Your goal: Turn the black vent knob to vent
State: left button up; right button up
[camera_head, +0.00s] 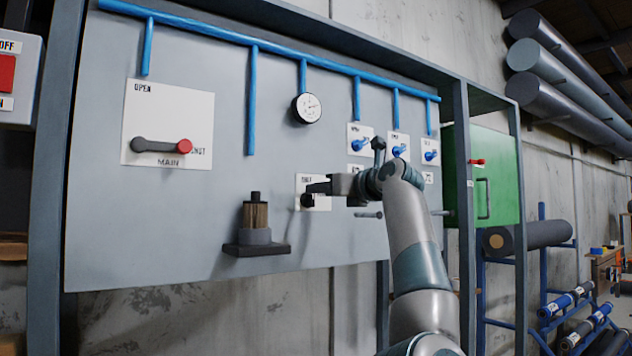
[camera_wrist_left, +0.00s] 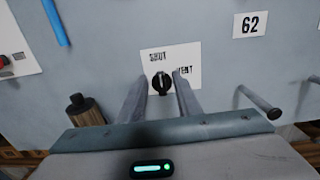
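The black vent knob (camera_wrist_left: 162,84) sits on a white plate (camera_wrist_left: 172,63) marked SHUT at upper left and VENT at right. A pale mark on the knob stands roughly upright in the left wrist view; its exact setting is hard to read. My left gripper (camera_wrist_left: 160,78) is open, with one finger on each side of the knob and small gaps showing. In the head view my left gripper (camera_head: 316,190) reaches in front of the plate (camera_head: 317,182), and the knob (camera_head: 307,200) is partly hidden by the fingers. My right gripper is in neither view.
A black-and-brown cylinder on a bracket (camera_head: 257,248) juts out left of the knob. A peg (camera_wrist_left: 258,102) sticks out to its right. A red-tipped MAIN lever (camera_head: 160,146), a gauge (camera_head: 307,108) and several blue valves are higher on the panel.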

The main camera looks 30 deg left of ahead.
aim_at(310, 198)
pick_arm(q)
jog(key=p+x, duration=0.1)
jog(key=x, duration=0.2)
jog(key=shift+w+a, duration=0.1)
jog(key=shift+a, duration=0.05)
jog(key=shift+f, duration=0.1)
grip_shut()
